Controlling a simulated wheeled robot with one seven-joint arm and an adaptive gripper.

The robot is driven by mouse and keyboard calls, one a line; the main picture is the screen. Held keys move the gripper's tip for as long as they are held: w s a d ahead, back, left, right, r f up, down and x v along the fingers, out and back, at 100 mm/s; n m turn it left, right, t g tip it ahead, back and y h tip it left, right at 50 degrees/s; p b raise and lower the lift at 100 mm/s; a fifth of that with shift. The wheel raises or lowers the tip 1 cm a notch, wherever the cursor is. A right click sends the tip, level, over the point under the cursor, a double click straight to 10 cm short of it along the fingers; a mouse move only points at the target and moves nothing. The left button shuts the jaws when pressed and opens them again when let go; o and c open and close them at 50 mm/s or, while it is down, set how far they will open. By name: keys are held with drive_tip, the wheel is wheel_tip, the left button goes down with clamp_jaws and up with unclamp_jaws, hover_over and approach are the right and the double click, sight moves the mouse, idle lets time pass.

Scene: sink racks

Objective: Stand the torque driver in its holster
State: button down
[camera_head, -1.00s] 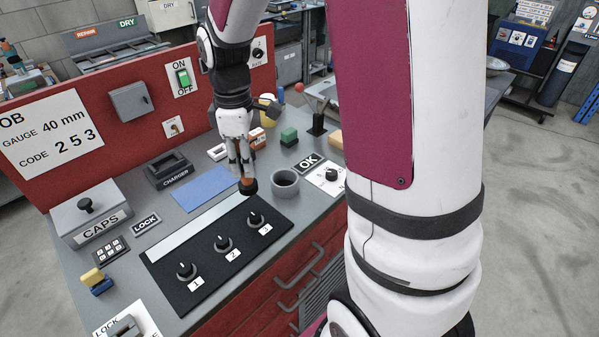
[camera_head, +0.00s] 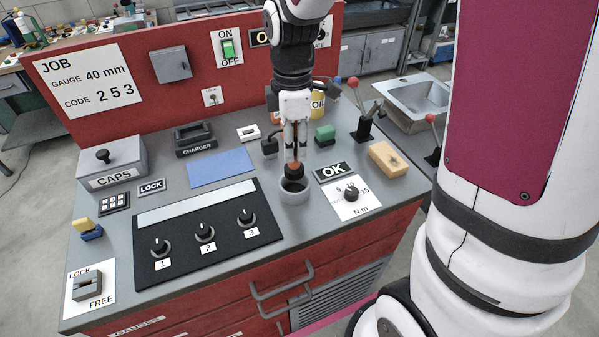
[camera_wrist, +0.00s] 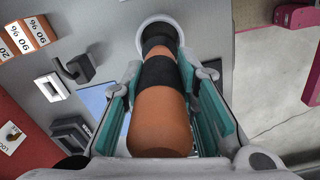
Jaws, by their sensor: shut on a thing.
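My gripper (camera_head: 294,150) is shut on the torque driver (camera_head: 292,171), which has an orange body with black bands. The wrist view shows the driver (camera_wrist: 160,120) lying lengthwise between the teal finger pads of my gripper (camera_wrist: 168,82). The holster (camera_head: 295,196) is a round grey cup on the bench. The driver is roughly upright, with its black lower end over or just inside the cup's mouth; I cannot tell how deep. In the wrist view the holster's pale rim (camera_wrist: 142,38) shows around the driver's far end.
An OK plate (camera_head: 334,171) and a torque dial (camera_head: 351,192) lie right of the holster. A black panel with three knobs (camera_head: 205,232) is at left.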

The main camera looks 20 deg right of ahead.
sight(294, 166)
drive_tip(key=shift+f, duration=3.35)
drive_tip(key=shift+f, duration=0.1)
drive_tip(key=c, duration=1.3)
unclamp_jaws()
wheel_tip(294, 166, up, 12)
drive_tip(key=shift+s+r+m+t, duration=0.95)
drive_tip(key=shift+s+r+m, duration=0.75)
drive_tip(key=shift+s+m, duration=0.95)
drive_tip(key=shift+s+r+m+t, duration=0.9)
drive_tip(key=shift+s+r+m, duration=0.75)
drive_tip(key=shift+s+m, duration=1)
drive_tip(key=shift+s+r+m+t, duration=0.95)
drive_tip(key=shift+s+r+m, duration=1)
drive_tip(key=shift+s, duration=1.1)
